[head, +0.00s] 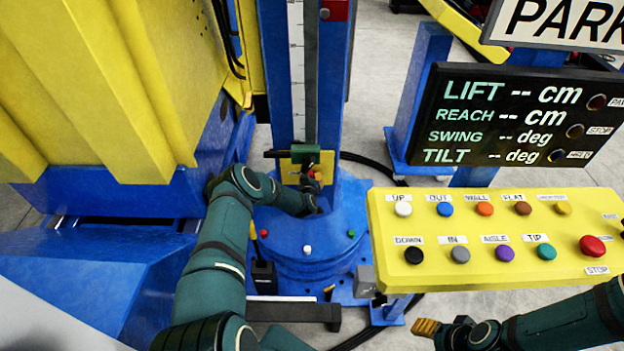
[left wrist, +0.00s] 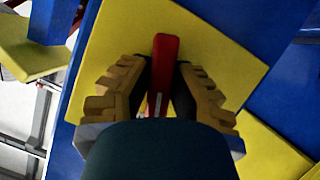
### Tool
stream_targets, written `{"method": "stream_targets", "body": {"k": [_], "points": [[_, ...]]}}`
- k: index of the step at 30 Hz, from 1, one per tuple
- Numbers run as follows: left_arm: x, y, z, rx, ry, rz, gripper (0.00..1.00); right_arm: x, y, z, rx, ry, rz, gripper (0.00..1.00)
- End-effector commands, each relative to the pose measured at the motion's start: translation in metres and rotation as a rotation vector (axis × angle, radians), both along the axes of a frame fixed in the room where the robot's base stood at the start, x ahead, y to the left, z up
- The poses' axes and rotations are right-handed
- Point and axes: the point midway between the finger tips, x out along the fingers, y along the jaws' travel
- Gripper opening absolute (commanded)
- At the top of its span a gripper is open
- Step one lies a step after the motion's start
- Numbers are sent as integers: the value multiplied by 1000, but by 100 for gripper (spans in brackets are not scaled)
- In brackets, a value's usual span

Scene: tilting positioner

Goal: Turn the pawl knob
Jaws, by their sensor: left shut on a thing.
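The pawl knob shows in the left wrist view as a narrow red bar (left wrist: 163,72) standing in front of a yellow plate (left wrist: 195,45). My left gripper (left wrist: 160,95) is shut on the red knob, with a finger on each side of it. In the head view my left gripper (head: 313,184) is at the blue column, just below a green block, and a small part of the red knob (head: 314,173) shows there. The lower part of the knob is hidden by my gripper. My right gripper (head: 427,327) is below the button panel, away from the column, and its opening is unclear.
A yellow panel (head: 480,226) with several coloured buttons stands right of the column. A black display (head: 510,115) behind it reads LIFT, REACH, SWING and TILT with dashes. The blue column (head: 332,70) carries a scale. A large yellow and blue structure (head: 100,90) fills the left.

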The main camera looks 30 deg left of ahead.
Motion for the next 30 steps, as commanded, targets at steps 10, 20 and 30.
{"method": "stream_targets", "body": {"k": [10, 20, 30], "points": [[2, 2, 3, 7, -5, 0, 25, 0, 0, 0, 0, 0, 0, 53], [1, 1, 1, 4, -1, 0, 50, 0, 0, 0, 0, 0, 0, 53], [-15, -7, 8, 2, 0, -3, 50, 0, 0, 0, 0, 0, 0, 53]]}}
